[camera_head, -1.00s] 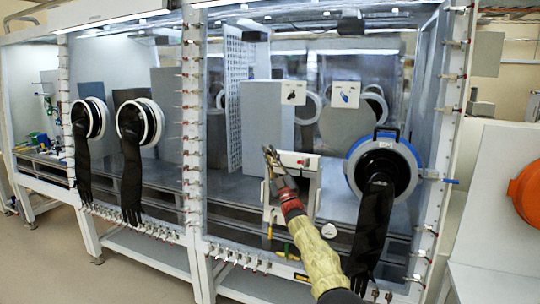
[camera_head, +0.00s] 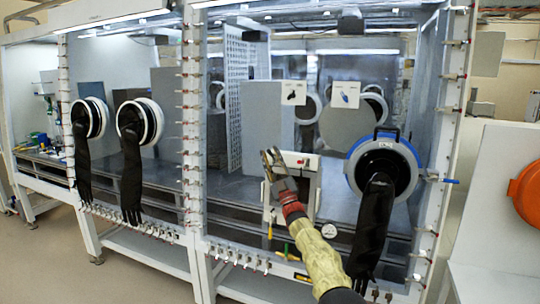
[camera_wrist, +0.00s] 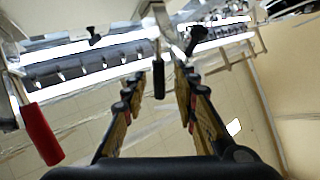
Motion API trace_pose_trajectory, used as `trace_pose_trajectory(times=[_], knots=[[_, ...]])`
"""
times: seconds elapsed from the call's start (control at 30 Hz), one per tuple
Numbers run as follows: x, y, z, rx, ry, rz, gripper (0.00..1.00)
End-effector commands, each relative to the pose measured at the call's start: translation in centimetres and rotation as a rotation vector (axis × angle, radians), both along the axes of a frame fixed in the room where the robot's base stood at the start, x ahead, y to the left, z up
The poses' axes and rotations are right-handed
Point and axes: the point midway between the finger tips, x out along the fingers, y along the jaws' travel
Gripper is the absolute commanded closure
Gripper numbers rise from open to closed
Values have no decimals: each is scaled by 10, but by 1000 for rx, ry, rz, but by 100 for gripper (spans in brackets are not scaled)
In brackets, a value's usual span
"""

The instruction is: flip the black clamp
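A black clamp handle (camera_wrist: 159,79) hangs from a pale metal clamp arm near the middle of the wrist view. My gripper (camera_wrist: 160,88) is open, with one finger on each side of the handle in that picture. No contact between fingers and handle shows, and I cannot tell the depth between them. In the head view my gripper (camera_head: 271,157) is in front of the glovebox, left of the blue-ringed port. I cannot pick out the black clamp in the head view; my arm may hide it.
A red clamp handle (camera_wrist: 42,135) is at the left of the wrist view, and a black knob (camera_wrist: 197,38) is at the upper right. A blue-ringed glove port (camera_head: 385,165) with a hanging black glove is right of my arm. Several clamps line the glovebox frame.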

Motion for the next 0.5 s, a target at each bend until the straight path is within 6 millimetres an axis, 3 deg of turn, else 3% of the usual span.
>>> trace_pose_trajectory(times=[0.5], knots=[[-50,-32,-60,1,2,0,71]])
